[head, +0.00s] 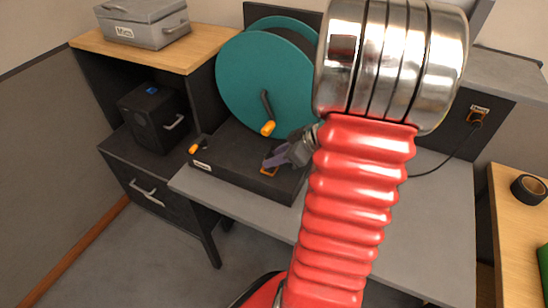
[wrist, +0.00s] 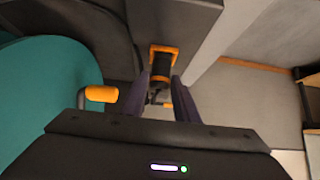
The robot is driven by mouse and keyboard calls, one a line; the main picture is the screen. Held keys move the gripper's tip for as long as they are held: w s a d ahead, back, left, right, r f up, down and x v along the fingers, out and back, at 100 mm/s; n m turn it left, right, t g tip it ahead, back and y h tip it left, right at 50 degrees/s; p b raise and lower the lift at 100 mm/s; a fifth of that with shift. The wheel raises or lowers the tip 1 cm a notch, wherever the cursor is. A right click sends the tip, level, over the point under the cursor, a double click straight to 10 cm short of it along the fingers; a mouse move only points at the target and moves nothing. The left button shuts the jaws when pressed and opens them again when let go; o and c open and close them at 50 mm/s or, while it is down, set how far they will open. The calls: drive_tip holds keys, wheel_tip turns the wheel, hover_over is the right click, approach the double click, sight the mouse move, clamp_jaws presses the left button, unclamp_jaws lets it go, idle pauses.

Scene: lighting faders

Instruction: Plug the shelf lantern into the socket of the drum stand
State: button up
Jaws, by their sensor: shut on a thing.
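The drum stand (head: 235,170) is a dark box with a big teal drum (head: 262,85) behind it. An orange-rimmed socket (head: 268,171) is on its top near the front right; its orange rim also shows in the wrist view (wrist: 164,48). My gripper (head: 274,160), with purple fingers, is right at this socket. In the wrist view my gripper (wrist: 160,95) is shut on a small dark plug-like piece (wrist: 157,96) in line with the socket. I cannot tell whether it is seated. I cannot make out the shelf lantern; my arm hides part of the bench.
An orange crank handle (head: 268,128) is close to my gripper, also in the wrist view (wrist: 101,93). An orange-tipped lever (head: 195,148) is at the stand's left. A black cable (head: 440,166) runs from an orange wall plug (head: 476,115) behind my arm. The grey bench (head: 440,215) is clear at right.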

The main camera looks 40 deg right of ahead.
drive_tip(key=shift+f, duration=0.35)
idle(0.7)
drive_tip(key=o, duration=1.2)
drive_tip(key=shift+c, duration=0.2)
drive_tip(key=shift+r, duration=0.1)
drive_tip(key=shift+s+d+r, duration=0.15)
drive_tip(key=shift+s+r, duration=0.1)
drive_tip(key=shift+r, duration=0.1)
drive_tip(key=v, duration=1.2)
drive_tip(key=shift+s+r, duration=0.2)
drive_tip(key=shift+s, duration=0.15)
drive_tip(key=shift+d, duration=0.1)
